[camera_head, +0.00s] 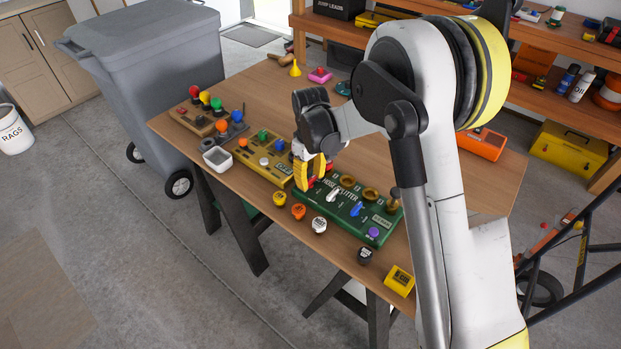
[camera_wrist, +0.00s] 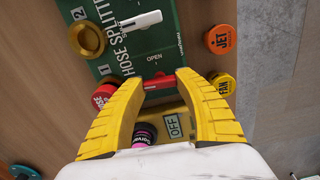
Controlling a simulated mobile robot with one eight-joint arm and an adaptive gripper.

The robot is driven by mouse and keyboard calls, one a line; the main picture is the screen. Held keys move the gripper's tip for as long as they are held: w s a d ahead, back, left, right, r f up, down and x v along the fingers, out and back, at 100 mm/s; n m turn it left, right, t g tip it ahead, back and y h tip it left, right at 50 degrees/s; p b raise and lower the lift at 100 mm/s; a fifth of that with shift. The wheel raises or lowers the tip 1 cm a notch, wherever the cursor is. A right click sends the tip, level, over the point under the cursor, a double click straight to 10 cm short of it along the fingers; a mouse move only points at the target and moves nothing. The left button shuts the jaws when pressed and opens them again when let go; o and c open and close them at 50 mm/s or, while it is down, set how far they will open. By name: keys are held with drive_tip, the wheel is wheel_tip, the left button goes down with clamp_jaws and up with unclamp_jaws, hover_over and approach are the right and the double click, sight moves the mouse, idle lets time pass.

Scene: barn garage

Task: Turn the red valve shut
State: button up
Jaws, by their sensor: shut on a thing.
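The green hose splitter board (camera_head: 325,208) lies on the wooden workbench and also shows in the wrist view (camera_wrist: 190,45). The red valve (camera_wrist: 158,83) is a short lever at the board's end, lying crosswise in the wrist view near an "OPEN" label. In the head view only a bit of red (camera_head: 311,182) shows beside the fingers. My gripper (camera_wrist: 160,80) has its yellow fingers on either side of the red lever and is shut on it. In the head view my gripper (camera_head: 309,178) reaches down to the board's left end. The fingertips partly hide the lever's ends.
A white lever (camera_head: 333,194) and a blue lever (camera_head: 357,209) stand on the same board. A yellow board (camera_head: 264,161) is close on the left. Loose caps, including an orange one (camera_head: 298,211), lie along the front.

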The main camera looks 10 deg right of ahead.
sight(311, 179)
drive_tip(key=shift+n, duration=0.5)
drive_tip(key=o, duration=1.2)
wheel_tip(311, 179, up, 12)
